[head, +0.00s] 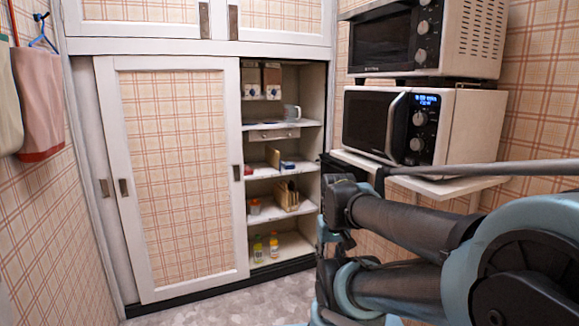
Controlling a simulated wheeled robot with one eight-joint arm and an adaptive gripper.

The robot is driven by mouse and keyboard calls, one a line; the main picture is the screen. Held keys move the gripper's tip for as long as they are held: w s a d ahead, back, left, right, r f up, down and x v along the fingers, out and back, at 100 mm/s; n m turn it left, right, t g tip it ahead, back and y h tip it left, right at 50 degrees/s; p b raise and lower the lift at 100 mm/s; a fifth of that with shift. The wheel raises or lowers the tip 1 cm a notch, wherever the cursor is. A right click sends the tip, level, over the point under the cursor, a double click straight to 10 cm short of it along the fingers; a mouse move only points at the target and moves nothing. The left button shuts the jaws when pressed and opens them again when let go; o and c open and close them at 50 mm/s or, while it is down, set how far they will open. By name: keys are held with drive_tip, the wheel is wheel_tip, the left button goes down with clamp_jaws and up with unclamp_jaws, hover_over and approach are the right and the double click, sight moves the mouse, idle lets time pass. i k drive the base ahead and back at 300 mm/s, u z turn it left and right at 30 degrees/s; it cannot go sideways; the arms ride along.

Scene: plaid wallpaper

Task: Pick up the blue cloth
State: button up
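I see no thing that is clearly a blue cloth. A small blue item (288,165) lies on a middle shelf of the open cabinet, and it is too small to tell whether it is cloth. A blue hook (43,34) hangs on the left wall, above a pinkish-brown cloth with a red hem (40,95) and a pale cloth (7,105). My arm reaches in from the right. What seems to be my gripper (328,245) is a dark shape in front of the cabinet's right edge, well apart from the shelves. Its fingers are not clear.
A sliding door (178,175) covers the cabinet's left part. The open shelves hold a clear jug (292,113), an orange-red cup (255,206) and bottles (273,244). Two microwaves (412,125) stand stacked at right, above a white shelf (430,184). Bare floor (215,307) lies before the cabinet.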

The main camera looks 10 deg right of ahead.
sight(287, 165)
drive_tip(key=i, duration=1.05)
